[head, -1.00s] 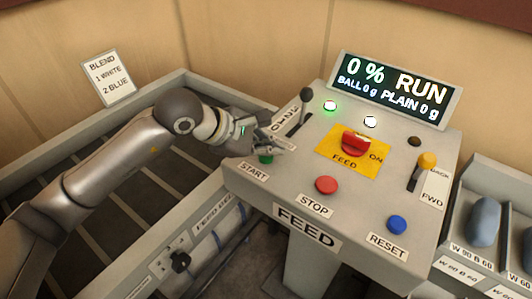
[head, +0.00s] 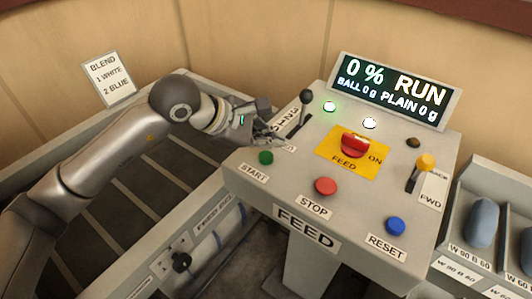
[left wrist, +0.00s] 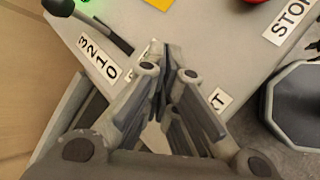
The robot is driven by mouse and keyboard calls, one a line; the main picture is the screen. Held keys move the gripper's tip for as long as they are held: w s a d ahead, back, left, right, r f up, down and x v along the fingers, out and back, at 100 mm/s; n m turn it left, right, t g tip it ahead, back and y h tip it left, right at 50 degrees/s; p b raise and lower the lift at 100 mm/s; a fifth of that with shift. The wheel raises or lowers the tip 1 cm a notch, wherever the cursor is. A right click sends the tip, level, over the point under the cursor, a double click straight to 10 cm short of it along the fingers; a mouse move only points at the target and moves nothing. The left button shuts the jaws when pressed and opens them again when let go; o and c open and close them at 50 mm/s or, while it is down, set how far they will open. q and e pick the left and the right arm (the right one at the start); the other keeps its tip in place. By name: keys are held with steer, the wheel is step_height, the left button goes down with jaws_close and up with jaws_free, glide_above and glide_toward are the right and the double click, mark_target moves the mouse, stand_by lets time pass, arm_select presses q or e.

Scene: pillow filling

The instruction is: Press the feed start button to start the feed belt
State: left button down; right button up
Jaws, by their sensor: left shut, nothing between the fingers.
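The green START button (head: 266,157) sits on the left front of the grey FEED panel (head: 285,180), above its START label (head: 253,173). My left gripper (head: 285,143) is shut and empty, above the panel, a little behind and to the right of the green button, apart from it. In the left wrist view the shut fingers (left wrist: 165,75) point at the panel and hide the green button; only the end of the START label (left wrist: 218,100) shows. The display (head: 392,90) reads 0 % RUN, and a green lamp (head: 330,107) is lit. My right gripper is not in view.
A black-knobbed lever (head: 305,100) stands close behind my left gripper. The red STOP button (head: 326,187), blue RESET button (head: 396,226), red FEED switch (head: 354,145) and yellow-knobbed lever (head: 425,164) share the panel. Bins (head: 487,195) stand at the right.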

mark_target(268, 159)
arm_select(q)
steer(key=shift+r+p, duration=0.65)
steer(key=shift+r, duration=1.3)
